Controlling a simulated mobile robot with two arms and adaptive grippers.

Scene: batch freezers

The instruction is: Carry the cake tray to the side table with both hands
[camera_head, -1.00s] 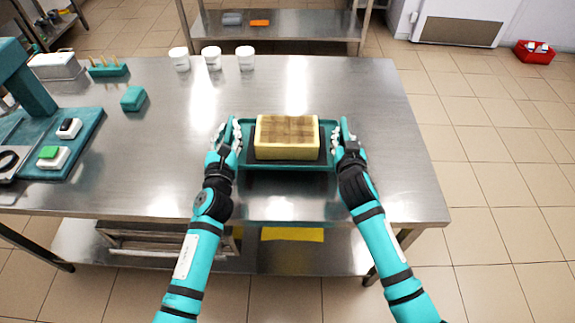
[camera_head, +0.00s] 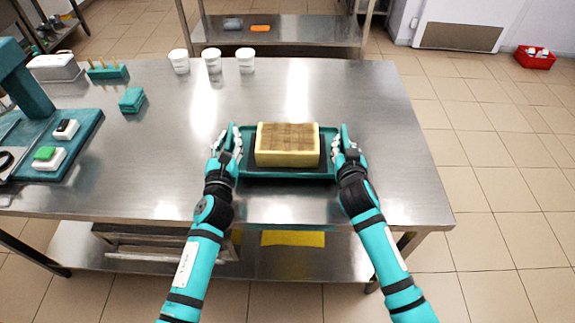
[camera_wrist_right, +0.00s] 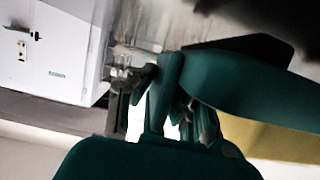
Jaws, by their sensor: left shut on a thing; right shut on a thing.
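The teal cake tray (camera_head: 285,176) is at the front middle of the steel table, with a yellow block-shaped cake (camera_head: 287,157) with a brown top on it. My left gripper (camera_head: 231,148) is shut on the tray's left side. My right gripper (camera_head: 340,148) is shut on its right side. The tray looks level; I cannot tell whether it touches the table or hangs just above. In the right wrist view, my dark teal gripper (camera_wrist_right: 165,105) fills the middle, and its grip is hard to make out.
The steel table (camera_head: 390,130) holds three white tubs (camera_head: 213,60), a small teal box (camera_head: 132,100) and a teal machine (camera_head: 45,130) at left. A steel shelf table (camera_head: 285,30) stands behind. Tiled floor at right is clear, apart from a red crate (camera_head: 535,60) at far right.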

